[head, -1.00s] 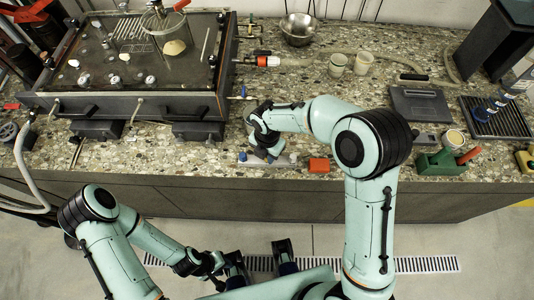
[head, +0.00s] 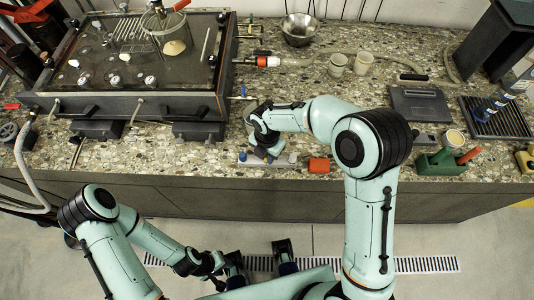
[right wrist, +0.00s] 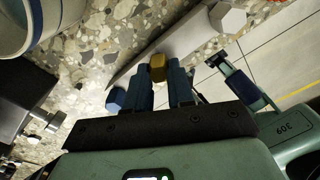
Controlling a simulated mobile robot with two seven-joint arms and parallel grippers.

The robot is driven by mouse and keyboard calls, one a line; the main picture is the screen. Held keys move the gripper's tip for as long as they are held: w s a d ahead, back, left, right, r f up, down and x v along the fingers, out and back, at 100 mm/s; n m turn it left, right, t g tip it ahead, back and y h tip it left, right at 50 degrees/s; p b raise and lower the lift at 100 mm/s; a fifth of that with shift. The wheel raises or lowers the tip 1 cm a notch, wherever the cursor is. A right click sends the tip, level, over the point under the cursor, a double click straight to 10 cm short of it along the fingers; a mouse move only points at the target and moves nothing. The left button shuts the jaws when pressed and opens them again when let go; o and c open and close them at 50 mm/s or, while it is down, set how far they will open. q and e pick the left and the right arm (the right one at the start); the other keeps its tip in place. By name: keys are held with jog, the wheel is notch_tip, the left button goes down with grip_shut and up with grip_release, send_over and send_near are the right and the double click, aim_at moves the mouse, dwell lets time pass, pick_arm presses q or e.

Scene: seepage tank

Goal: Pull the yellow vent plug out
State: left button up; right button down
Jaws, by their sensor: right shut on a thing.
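The yellow vent plug (right wrist: 158,66) shows in the right wrist view between the fingers of my right gripper (right wrist: 172,88), which is shut on it. The plug is at a narrow grey strip (right wrist: 185,42); whether it is still seated there I cannot tell. A blue plug (right wrist: 115,99) and a white hexagonal plug (right wrist: 228,20) are on either side of it. In the head view my right gripper (head: 267,154) is over the strip (head: 282,163) near the counter's front edge and hides the yellow plug. My left gripper (head: 262,264) is open and empty, low over the floor in front of the counter.
A red block (head: 319,165) lies right of the strip. The dark seepage tank (head: 125,105) stands at the left with a red-and-white valve (head: 268,61) beside it.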

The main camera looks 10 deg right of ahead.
pick_arm(q)
jog(key=shift+r, duration=0.2)
pick_arm(e)
jog(key=shift+r, duration=0.25)
